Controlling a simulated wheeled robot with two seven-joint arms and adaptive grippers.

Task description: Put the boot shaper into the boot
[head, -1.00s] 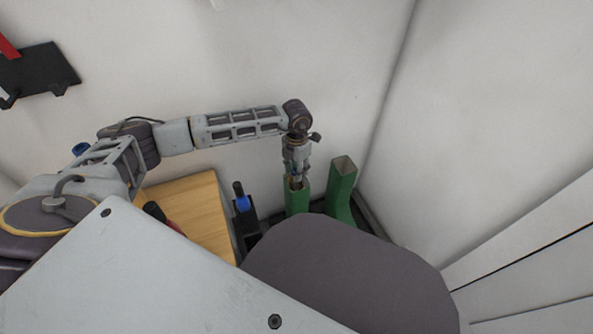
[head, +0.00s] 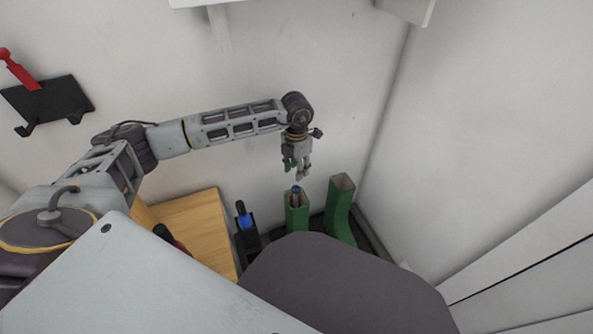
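Two tall green boots stand side by side near the wall corner, a left one (head: 297,214) and a right one (head: 340,210). The boot shaper (head: 296,192) stands upright in the left boot, with only its grey-blue top showing above the opening. My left gripper (head: 296,172) hangs just above it, fingers apart and empty, not touching the shaper. The right boot's opening looks empty. The lower parts of both boots are hidden behind a dark grey rounded part in front. My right gripper is not in view.
Left of the boots, a black-and-blue object (head: 244,217) stands in a dark holder. A wooden surface (head: 200,222) lies further left, with a black-and-red item (head: 168,237) at its front. A black wall bracket (head: 48,101) hangs upper left. Walls close in behind and right.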

